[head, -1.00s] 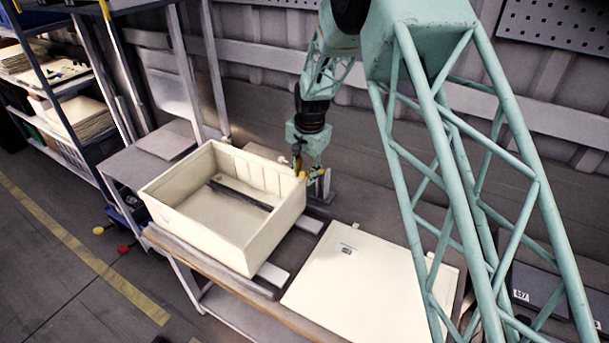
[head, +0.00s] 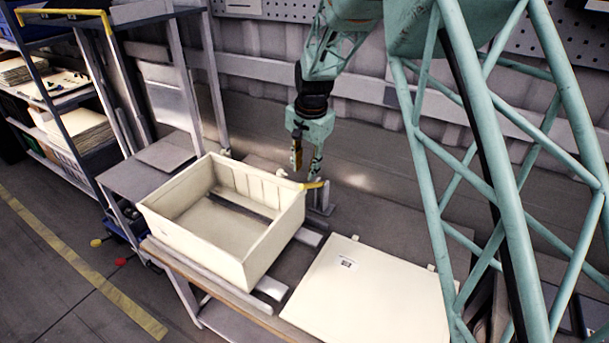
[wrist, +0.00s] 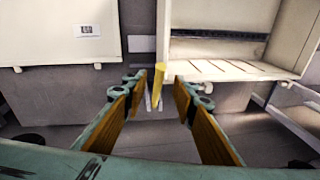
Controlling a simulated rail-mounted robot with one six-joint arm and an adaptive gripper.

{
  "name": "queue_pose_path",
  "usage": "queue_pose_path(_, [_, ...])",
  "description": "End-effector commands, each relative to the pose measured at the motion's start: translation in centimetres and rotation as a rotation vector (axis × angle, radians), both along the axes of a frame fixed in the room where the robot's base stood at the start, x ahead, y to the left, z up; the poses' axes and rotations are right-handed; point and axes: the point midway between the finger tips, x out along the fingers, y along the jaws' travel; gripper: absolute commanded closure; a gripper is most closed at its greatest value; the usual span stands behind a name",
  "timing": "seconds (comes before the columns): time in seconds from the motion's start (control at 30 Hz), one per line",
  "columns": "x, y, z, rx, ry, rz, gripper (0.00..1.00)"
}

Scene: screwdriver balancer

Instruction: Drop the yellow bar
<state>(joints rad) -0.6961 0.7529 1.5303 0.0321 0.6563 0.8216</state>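The yellow bar (head: 313,185) lies roughly level by the right rear corner of the cream crate, by a grey metal stand (head: 324,197). I cannot tell exactly what it rests on. It also shows in the wrist view (wrist: 161,88), beyond and between my fingertips. My gripper (head: 306,168) is just above the bar in the head view. In the wrist view, my gripper (wrist: 158,92) has its two fingers with orange-brown inner pads wide apart, with nothing clamped between them.
The open cream crate (head: 246,254) stands on the workbench (head: 240,302), with a dark strip inside it. A flat cream lid or panel (head: 365,300) lies to its right. A wall is close behind the bench. Shelving (head: 75,90) stands at left.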

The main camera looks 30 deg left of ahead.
Motion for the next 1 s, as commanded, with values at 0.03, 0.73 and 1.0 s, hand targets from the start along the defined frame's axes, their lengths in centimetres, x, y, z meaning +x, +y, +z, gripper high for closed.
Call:
queue_pose_path(0.03, [-0.1, -0.1, 0.5, 0.0, 0.0, 0.0, 0.74])
queue_pose_path(0.73, [-0.2, -0.3, 1.7, 0.0, 0.002, 0.002, 0.86])
queue_pose_path(1.0, [-0.1, -1.3, 0.6, -0.001, 0.033, 0.05, 1.0])
